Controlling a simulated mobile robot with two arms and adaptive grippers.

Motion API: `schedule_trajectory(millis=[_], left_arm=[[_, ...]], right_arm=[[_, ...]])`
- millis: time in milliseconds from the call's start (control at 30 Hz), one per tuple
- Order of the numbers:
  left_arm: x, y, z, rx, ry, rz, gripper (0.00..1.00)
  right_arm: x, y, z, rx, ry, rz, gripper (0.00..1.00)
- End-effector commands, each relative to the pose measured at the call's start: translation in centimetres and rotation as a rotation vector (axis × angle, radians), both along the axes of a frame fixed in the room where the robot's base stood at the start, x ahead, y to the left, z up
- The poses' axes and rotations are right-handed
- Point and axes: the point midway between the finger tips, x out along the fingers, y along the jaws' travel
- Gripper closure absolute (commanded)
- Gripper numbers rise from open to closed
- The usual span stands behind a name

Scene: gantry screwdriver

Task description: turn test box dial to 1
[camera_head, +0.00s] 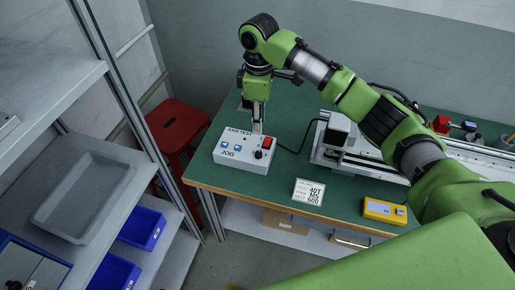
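The test box (244,148) is a white box marked AXIS TEST and JOG near the table's left end. It has two blue buttons on its left, a red switch (267,142) and a small black dial (258,154) at its right front. The dial's pointer is too small to read. My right gripper (257,128) points down at the back of the box, behind the dial and apart from it. Its fingers look close together, but their opening is unclear from this angle. My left gripper is not in view.
The green table (245,183) also holds a gantry rail (365,162) on the right, a white label card (308,192) and a yellow device (384,211). A black cable runs from the box to the gantry. A red stool (178,118) and a grey shelf (40,85) stand left.

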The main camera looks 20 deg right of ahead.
Motion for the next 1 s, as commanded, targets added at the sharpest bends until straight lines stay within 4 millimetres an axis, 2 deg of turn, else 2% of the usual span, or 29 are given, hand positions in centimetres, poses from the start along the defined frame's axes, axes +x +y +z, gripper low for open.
schedule_trajectory(millis=[167,500,700,833,1000], left_arm=[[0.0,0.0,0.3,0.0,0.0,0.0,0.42],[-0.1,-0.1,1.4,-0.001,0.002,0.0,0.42],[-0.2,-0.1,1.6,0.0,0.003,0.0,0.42],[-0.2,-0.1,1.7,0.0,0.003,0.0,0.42],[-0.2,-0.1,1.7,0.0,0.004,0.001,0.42]], right_arm=[[0.0,-0.1,-1.5,-0.003,0.004,-0.001,0.76],[-0.1,-0.1,-8.6,-0.003,0.004,-0.001,0.76],[0.0,0.0,-11.9,0.0,0.001,-0.001,0.76],[0.0,0.0,-13.1,-0.001,0.0,0.0,0.76],[0.0,0.0,-13.7,-0.001,0.0,0.0,0.76]])
